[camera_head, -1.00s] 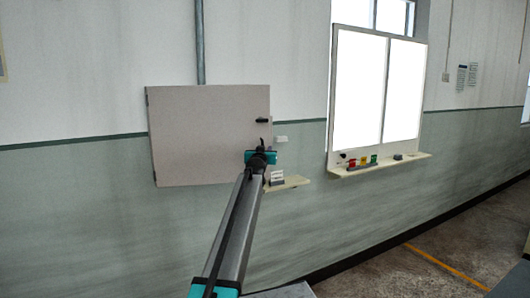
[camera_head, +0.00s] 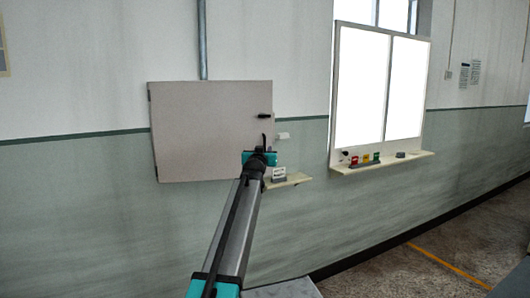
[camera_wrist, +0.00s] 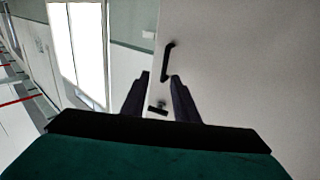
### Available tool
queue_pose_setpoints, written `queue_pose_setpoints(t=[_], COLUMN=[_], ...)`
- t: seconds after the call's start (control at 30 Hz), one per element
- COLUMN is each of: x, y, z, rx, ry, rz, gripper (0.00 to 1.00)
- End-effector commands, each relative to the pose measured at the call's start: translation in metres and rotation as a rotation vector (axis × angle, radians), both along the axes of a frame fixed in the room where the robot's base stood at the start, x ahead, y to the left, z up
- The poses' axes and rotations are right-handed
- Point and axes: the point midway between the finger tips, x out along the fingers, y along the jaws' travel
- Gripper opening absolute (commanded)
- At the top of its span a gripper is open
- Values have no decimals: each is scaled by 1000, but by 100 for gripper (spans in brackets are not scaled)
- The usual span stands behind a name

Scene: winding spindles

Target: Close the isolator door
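The isolator door (camera_head: 205,130) is a flat beige panel on the left wall, with dark hinges along its left edge. A small black handle (camera_head: 265,115) sits near its right edge. In the wrist view the door (camera_wrist: 245,65) fills the right side, and the black bar handle (camera_wrist: 168,60) stands on its face. A small dark fitting (camera_wrist: 158,107) shows below it. My gripper (camera_head: 264,143) is just below the handle. In the wrist view my gripper (camera_wrist: 161,77) has its fingers apart, with the lower end of the handle between or just beyond their tips. Contact cannot be told.
A small pale shelf (camera_head: 288,181) with a block on it is below the door's right edge. A bright framed panel (camera_head: 378,85) with a ledge (camera_head: 385,164) holding small coloured items is further right. A pipe (camera_head: 202,40) runs above the door. Open floor lies at lower right.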

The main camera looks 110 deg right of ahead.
Motion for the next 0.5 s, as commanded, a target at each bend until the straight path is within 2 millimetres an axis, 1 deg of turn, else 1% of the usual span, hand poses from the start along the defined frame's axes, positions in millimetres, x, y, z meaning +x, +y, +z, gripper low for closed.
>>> queue_pose_setpoints(t=[0.03,0.3,0.5], x=[3,13,18], y=[7,31,42], z=[-2,-2,-1], rx=[0,0,0], ry=[0,0,0], rz=[0,-1,-1], gripper=[27,27,27])
